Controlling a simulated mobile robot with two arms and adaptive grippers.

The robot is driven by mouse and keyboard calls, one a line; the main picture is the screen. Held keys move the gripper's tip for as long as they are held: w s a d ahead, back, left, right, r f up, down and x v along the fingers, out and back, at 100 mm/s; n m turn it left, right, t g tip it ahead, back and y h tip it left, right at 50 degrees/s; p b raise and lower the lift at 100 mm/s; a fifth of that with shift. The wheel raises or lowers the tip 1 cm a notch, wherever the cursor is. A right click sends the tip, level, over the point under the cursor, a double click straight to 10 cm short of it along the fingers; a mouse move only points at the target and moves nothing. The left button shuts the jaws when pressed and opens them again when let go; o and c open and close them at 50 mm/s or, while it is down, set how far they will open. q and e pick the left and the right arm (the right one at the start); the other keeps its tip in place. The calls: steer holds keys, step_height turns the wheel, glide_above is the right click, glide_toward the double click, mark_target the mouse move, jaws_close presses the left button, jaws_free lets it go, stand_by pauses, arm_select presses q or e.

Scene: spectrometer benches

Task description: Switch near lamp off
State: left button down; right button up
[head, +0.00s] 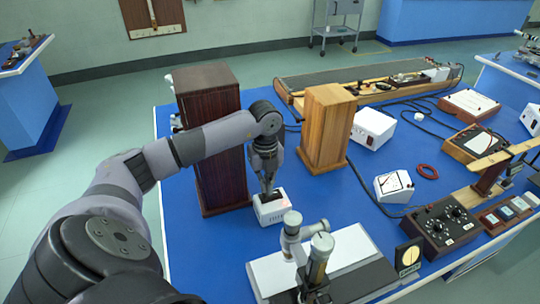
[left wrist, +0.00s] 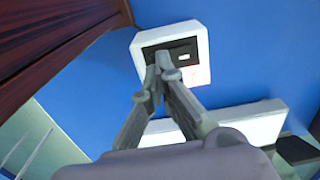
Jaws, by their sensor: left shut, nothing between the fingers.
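A small white box (head: 273,212) sits on the blue bench top just in front of the dark wooden tower. In the left wrist view, the white box (left wrist: 203,62) has a black panel (left wrist: 182,53) with a small light mark on its top, and a faint reddish patch beside it. My left gripper (head: 267,192) points down at the box's top. In the left wrist view its fingertips (left wrist: 161,63) are together at the panel's edge, with nothing between them; whether they touch it I cannot tell. The fingers hide part of the panel. My right gripper is not in view.
The tall dark tower (head: 213,120) stands close behind my left gripper. A paler wooden tower (head: 326,130) stands to its right, with another white box (head: 372,127) beyond. A metal instrument (head: 318,255) on a base stands in front. Blue bench top is clear between.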

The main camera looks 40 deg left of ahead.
mark_target(266, 194)
arm_select(q)
steer(key=shift+f+b, duration=0.45)
steer(key=shift+f, duration=0.25)
steer(key=shift+f, duration=0.35)
stand_by(0.4)
steer(key=shift+r+p, duration=2.35)
steer(key=shift+r, duration=1.25)
